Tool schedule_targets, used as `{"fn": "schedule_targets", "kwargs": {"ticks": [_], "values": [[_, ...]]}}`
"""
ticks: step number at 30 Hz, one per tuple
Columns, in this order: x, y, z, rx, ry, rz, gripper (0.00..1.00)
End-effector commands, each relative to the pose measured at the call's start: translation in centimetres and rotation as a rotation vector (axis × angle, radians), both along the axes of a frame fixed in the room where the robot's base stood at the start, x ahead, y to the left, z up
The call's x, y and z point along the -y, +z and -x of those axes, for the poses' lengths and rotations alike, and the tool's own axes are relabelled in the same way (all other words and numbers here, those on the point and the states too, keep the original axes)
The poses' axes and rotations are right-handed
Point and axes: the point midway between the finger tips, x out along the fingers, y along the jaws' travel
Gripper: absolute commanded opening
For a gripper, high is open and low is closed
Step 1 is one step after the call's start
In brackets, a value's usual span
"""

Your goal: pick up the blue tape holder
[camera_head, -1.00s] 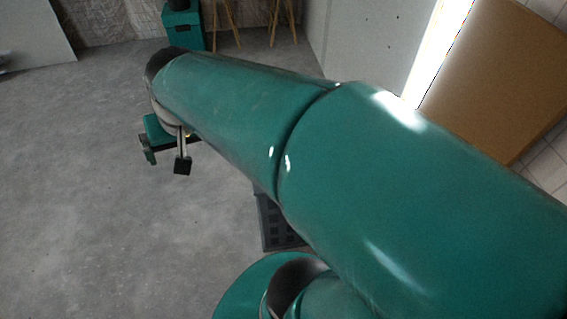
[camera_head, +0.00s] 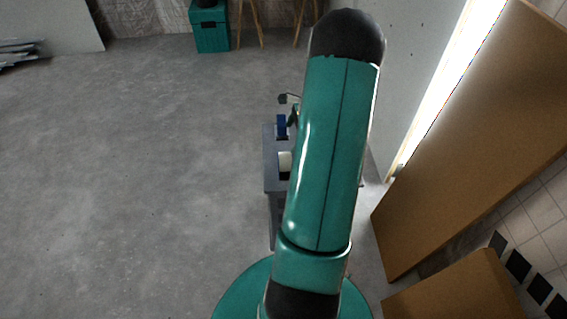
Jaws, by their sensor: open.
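The blue tape holder (camera_head: 281,126) stands on a narrow grey stand (camera_head: 270,160), near its far end and just left of my arm. My gripper (camera_head: 288,107) shows only in part past the left side of my arm. It is open, above and close to the tape holder. One dark finger shows at its left; the rest is largely hidden by my arm. I cannot tell whether a finger touches the holder.
Large brown boards (camera_head: 470,140) lean at the right. A teal box (camera_head: 210,32) stands at the back.

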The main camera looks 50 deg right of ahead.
Motion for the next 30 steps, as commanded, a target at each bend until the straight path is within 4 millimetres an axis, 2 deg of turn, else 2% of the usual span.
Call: {"fn": "schedule_targets", "kwargs": {"ticks": [2, 5, 15, 23, 30], "values": [[0.8, -1.2, 0.7, -0.002, -0.050, -0.023, 1.00], [0.9, -2.2, 0.8, -0.003, -0.070, -0.034, 1.00], [-0.8, -7.8, -1.1, -0.005, -0.063, -0.034, 1.00], [-1.4, -10.0, -1.6, -0.004, -0.064, -0.032, 1.00], [-2.4, -13.3, -2.1, -0.004, -0.062, -0.033, 1.00]]}}
